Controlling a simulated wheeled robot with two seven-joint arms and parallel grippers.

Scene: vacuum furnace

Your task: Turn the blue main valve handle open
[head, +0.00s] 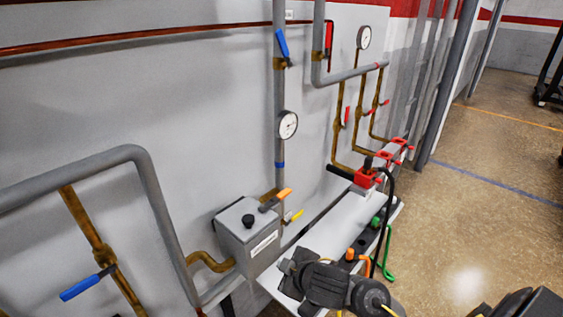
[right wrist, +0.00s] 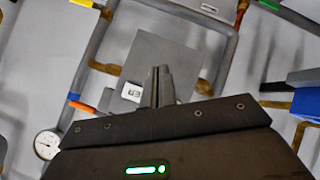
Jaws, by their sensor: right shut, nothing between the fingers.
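Two blue handles show in the head view. One blue handle (head: 282,43) is on the vertical grey pipe at the top centre, tilted near the pipe's line. Another blue handle (head: 82,286) sticks out to the left from a brass pipe at the lower left. I cannot tell which is the main valve. My right gripper (head: 288,268) is at the lower centre, below the grey box and apart from both handles. In the right wrist view its fingers (right wrist: 162,86) are together and empty, in front of the box. My left gripper is not in view.
The grey box (head: 247,235) with a black knob stands near my right gripper, with an orange handle (head: 283,195) beside it. A gauge (head: 288,124) is above. A white ledge (head: 325,232) carries red and green fittings and hoses. Open floor lies right.

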